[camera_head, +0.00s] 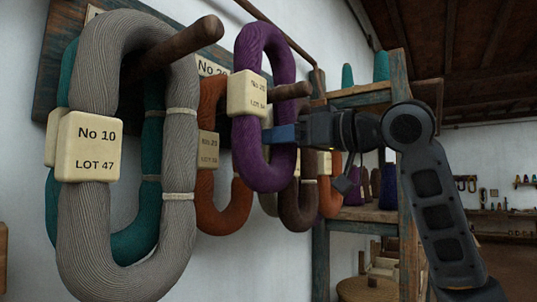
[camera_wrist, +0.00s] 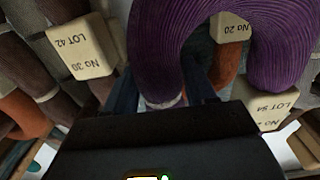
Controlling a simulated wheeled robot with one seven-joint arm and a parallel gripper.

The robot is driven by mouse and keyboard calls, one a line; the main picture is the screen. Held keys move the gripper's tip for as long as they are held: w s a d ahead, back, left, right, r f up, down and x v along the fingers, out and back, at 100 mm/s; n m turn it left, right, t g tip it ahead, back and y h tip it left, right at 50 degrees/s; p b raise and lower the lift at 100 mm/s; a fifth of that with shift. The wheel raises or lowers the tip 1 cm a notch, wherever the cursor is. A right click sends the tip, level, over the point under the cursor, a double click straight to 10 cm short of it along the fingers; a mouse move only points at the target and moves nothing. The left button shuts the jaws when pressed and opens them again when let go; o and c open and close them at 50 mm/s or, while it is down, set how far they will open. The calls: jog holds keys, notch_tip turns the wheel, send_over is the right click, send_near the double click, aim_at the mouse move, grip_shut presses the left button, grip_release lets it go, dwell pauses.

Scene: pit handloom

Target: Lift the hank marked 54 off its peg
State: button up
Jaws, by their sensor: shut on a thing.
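The purple hank (camera_head: 247,165) has a cream tag (camera_head: 248,93) that reads LOT 54 in the wrist view (camera_wrist: 266,104). A wooden peg (camera_head: 292,90) still passes through its loop, with its end in front of the right strand. The top of the loop sits clear above the peg, with a gap between them. My gripper (camera_head: 275,134) is shut on the right strand of the purple hank, below the peg. In the wrist view, the purple hank (camera_wrist: 185,35) arches upside down, one strand running between my fingers (camera_wrist: 163,95).
A grey hank (camera_head: 88,235) tagged No 10 LOT 47 hangs on a large peg (camera_head: 180,42) at left, a teal hank (camera_head: 151,130) behind it. Orange (camera_head: 212,215) and brown (camera_head: 298,212) hanks hang close behind. A wooden shelf (camera_head: 360,213) stands right.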

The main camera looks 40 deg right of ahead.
jog(key=s+d+b, duration=0.1)
jog(key=s+d, duration=0.2)
jog(key=s, duration=1.2)
jog(key=shift+s+b, duration=0.15)
jog(key=shift+b, duration=0.2)
